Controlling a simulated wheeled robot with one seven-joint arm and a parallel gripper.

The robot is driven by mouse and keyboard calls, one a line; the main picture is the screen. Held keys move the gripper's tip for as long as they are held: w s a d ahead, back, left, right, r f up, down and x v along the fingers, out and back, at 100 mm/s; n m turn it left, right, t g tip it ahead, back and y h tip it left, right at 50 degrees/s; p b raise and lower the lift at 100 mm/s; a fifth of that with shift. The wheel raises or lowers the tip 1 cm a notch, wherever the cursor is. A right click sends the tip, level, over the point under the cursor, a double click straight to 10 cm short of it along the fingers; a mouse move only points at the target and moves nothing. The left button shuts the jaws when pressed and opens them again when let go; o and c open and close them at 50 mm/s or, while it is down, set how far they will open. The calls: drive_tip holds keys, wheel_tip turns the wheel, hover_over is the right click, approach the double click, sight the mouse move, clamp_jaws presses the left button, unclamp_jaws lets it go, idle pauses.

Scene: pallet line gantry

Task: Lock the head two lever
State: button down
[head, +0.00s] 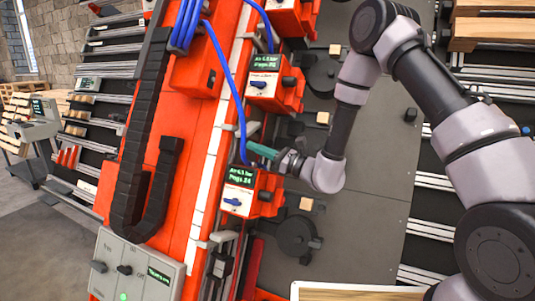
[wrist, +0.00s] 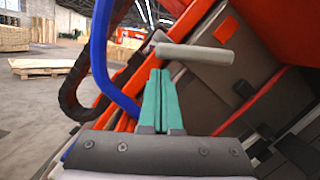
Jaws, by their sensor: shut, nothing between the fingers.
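My gripper (head: 252,147) has teal fingers, pressed together and empty, just above the lower orange head unit (head: 240,201). This unit has a green-lit display and a blue knob. A similar head unit (head: 275,86) is above it. In the wrist view, the shut fingers (wrist: 160,72) point at a pale grey bar handle (wrist: 196,54), which looks like a lever. It lies crosswise just beyond the fingertips; I cannot tell whether they touch. I see no label saying which head is number two.
A blue hose (head: 238,90) runs down close to the fingers, and shows left of them in the wrist view (wrist: 98,65). A black cable chain (head: 130,160) lies on the orange beam. A grey switch panel (head: 135,268) is at lower left. Open floor (head: 45,240) is further left.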

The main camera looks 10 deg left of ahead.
sight(247, 137)
drive_tip(key=shift+x, duration=1.05)
drive_tip(key=shift+s+a+r+m+t, duration=0.15)
drive_tip(key=shift+r+m+t, duration=0.3)
drive_tip(key=shift+m, duration=0.45)
drive_tip(key=shift+s+r+m+t+h, duration=0.15)
drive_tip(key=shift+r+m+t, duration=0.2)
drive_tip(key=shift+m, duration=0.3)
drive_tip(key=shift+s+r+m+t+h, duration=0.1)
drive_tip(key=shift+s+r+m+h, duration=0.05)
drive_tip(key=shift+r+m, duration=0.45)
drive_tip(key=m, duration=0.1)
drive_tip(key=r+m, duration=0.1)
drive_tip(key=m, duration=0.1)
drive_tip(key=shift+r+m+t+h, duration=0.25)
drive_tip(key=shift+r+t+h, duration=0.05)
drive_tip(key=shift+r+t, duration=0.1)
drive_tip(key=shift+r, duration=0.35)
drive_tip(key=shift+r, duration=0.1)
